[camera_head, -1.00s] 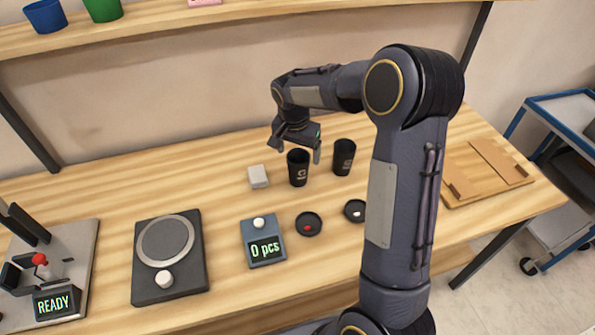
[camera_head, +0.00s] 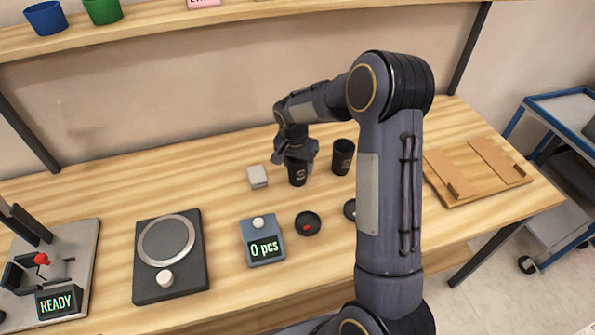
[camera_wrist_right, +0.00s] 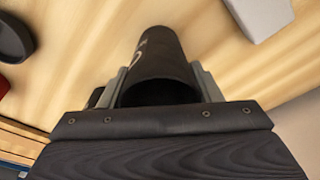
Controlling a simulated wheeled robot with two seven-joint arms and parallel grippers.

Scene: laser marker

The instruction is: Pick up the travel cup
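Two black travel cups stand upright on the wooden table. My right gripper (camera_head: 295,157) is lowered over the left black cup (camera_head: 298,176). Its fingers are around the cup's upper part, and the cup's lower body with a pale logo shows below. In the right wrist view the cup (camera_wrist_right: 160,67) sits between the two fingers (camera_wrist_right: 158,88), one on each side. I cannot tell whether the fingers press on it. The other black cup (camera_head: 343,157) stands just to the right, apart from the gripper. My left gripper is not in view.
A small white block (camera_head: 257,176) lies left of the cup. Two black lids (camera_head: 307,223) (camera_head: 350,209) lie in front. A counter reading 0 pcs (camera_head: 263,240), a round-plate device (camera_head: 168,256) and a wooden tray (camera_head: 478,190) are also on the table (camera_head: 120,185).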

